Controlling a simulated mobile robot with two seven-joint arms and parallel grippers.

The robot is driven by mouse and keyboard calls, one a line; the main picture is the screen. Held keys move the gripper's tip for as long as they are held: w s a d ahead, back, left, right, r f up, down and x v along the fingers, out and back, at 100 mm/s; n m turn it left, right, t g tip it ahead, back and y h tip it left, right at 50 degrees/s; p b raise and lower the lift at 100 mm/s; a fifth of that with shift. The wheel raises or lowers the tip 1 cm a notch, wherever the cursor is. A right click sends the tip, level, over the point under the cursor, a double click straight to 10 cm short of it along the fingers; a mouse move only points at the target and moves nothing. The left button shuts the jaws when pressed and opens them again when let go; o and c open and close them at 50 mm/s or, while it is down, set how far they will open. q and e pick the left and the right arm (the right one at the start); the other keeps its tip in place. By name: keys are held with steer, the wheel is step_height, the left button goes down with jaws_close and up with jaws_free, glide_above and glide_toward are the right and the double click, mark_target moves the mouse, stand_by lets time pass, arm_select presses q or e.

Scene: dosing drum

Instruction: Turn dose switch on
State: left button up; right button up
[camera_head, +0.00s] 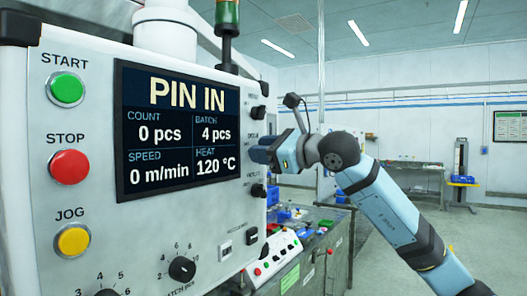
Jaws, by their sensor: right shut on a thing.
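A light control panel (95,215) fills the left of the view. Small black switches run down its right side: an upper one (258,112), a lower one (258,190) and another (251,237) below. My right gripper (255,154) is at the panel between the upper and lower switches, reaching in from the right. It is shut on a switch there, which its fingers hide. My left gripper is not in view.
The panel carries a screen (176,134) reading "PIN IN", a green START button (67,90), a red STOP button (69,166), a yellow JOG button (73,240) and a black dial (182,269). A cluttered bench (325,245) stands beyond. Floor at right is open.

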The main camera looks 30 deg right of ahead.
steer(key=m+b, duration=0.2)
steer(key=m, duration=0.1)
steer(key=shift+d+f, duration=0.1)
steer(key=m+b, duration=0.1)
steer(key=m, duration=0.2)
steer(key=shift+d, duration=0.1)
steer(key=m+b, duration=0.1)
steer(key=m, duration=0.1)
steer(key=shift+w+m, duration=0.1)
steer(key=shift+m, duration=0.2)
steer(key=shift+d+m, duration=0.15)
steer(key=shift+m, duration=1.05)
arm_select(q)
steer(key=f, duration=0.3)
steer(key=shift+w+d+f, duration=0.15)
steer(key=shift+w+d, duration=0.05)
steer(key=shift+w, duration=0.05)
arm_select(e)
steer(key=shift+m, duration=0.3)
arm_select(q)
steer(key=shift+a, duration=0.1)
arm_select(e)
steer(key=o, duration=0.8)
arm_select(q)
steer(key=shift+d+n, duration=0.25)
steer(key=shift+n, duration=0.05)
arm_select(e)
steer(key=shift+o, duration=0.2)
